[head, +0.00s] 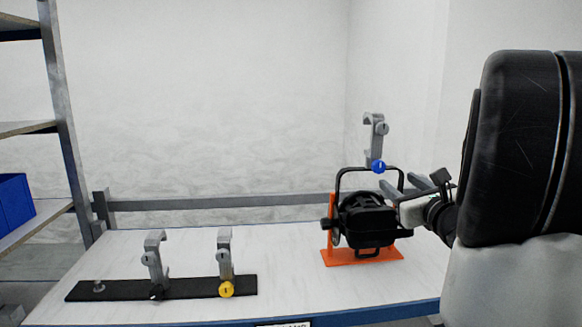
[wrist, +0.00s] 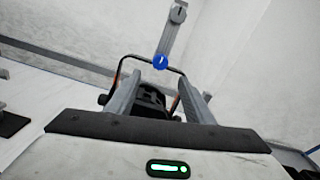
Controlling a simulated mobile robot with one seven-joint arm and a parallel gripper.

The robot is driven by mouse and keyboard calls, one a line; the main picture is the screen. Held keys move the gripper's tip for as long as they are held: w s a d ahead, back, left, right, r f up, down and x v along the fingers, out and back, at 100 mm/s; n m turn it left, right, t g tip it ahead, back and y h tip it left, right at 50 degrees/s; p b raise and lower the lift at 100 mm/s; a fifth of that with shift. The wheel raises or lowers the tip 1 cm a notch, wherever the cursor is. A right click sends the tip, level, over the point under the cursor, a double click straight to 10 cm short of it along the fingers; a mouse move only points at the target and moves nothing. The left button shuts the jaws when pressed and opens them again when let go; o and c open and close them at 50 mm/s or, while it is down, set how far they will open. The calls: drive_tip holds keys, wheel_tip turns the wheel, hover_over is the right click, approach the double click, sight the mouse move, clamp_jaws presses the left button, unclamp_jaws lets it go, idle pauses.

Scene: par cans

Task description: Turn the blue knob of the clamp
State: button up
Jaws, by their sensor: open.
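The clamp with the blue knob (head: 378,166) is a grey hook clamp (head: 374,131) fixed upright on top of the yoke of a black par can (head: 366,219). The can sits on an orange stand (head: 385,254) at the right of the table. My gripper (head: 403,184) is just right of the can, near the blue knob. In the wrist view the blue knob (wrist: 160,62) lies beyond and between the two open fingers of my gripper (wrist: 174,75), apart from them. The clamp's grey body (wrist: 174,30) rises behind it. The jaws are empty.
A black bar (head: 190,288) at the front left holds two more grey clamps, one with a yellow knob (head: 227,288) and one with a black knob (head: 157,292). A shelf with a blue bin (head: 15,202) stands at the left. The table middle (head: 285,255) is clear.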

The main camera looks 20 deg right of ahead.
sight(380, 169)
drive_tip(key=x, duration=1.1)
drive_tip(key=c, duration=1.1)
drive_tip(key=shift+o, duration=0.2)
drive_tip(key=shift+f+m+b, duration=0.1)
drive_tip(key=shift+m+b, duration=0.3)
drive_tip(key=shift+b, duration=0.1)
